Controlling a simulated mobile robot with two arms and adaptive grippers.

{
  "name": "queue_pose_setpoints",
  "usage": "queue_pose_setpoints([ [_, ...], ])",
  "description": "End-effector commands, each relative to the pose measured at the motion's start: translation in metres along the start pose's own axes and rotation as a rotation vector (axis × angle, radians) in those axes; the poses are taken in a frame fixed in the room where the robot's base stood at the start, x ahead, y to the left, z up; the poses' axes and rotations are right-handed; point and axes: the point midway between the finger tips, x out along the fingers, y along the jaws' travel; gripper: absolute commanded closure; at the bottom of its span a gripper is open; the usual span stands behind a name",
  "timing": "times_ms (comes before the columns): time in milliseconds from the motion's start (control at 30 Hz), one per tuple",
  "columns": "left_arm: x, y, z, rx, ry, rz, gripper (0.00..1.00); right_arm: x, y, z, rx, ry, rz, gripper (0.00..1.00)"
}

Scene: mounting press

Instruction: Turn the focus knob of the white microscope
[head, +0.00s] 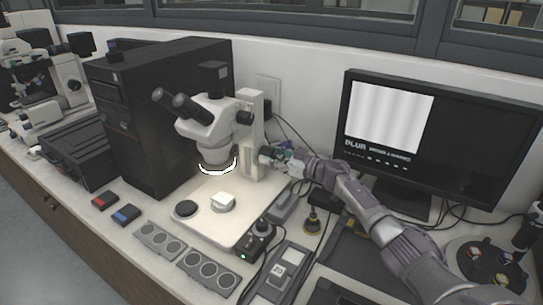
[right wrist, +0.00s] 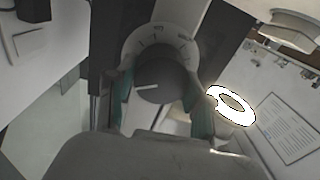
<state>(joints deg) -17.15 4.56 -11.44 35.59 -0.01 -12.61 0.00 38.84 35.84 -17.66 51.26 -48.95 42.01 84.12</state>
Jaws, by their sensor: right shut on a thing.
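The white microscope (head: 208,125) stands on its pale base plate (head: 247,205) in the middle of the bench, its ring light glowing. Its dark focus knob (right wrist: 160,82), with a white pointer line, shows in the right wrist view in front of a pale dial with tick marks (right wrist: 158,42). The pointer is directed to the left. My right gripper (head: 284,158) reaches in from the right at the side of the microscope's column. Its green-padded fingers (right wrist: 160,100) are shut on the focus knob, one on each side. My left gripper is not in view.
A monitor (head: 475,130) at the right shows a pale striped blurry picture and the word BLUR. A black computer tower (head: 160,110) stands left of the microscope. A small control box (head: 258,240) and grey trays (head: 158,240) lie in front.

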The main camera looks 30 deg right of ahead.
Motion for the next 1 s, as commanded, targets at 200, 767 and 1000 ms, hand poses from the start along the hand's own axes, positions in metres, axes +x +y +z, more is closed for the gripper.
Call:
queue_pose_setpoints([
  [200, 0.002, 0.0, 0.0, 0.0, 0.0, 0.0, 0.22, 0.0, 0.0, 0.0, -0.058, -0.002, 0.001, 0.83],
  [767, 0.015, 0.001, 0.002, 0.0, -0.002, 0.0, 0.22, 0.0, -0.002, 0.002, -0.524, -0.013, -0.001, 0.83],
  [1000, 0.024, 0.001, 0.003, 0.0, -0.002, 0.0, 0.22, 0.0, -0.002, 0.002, -0.752, -0.019, -0.001, 0.83],
])
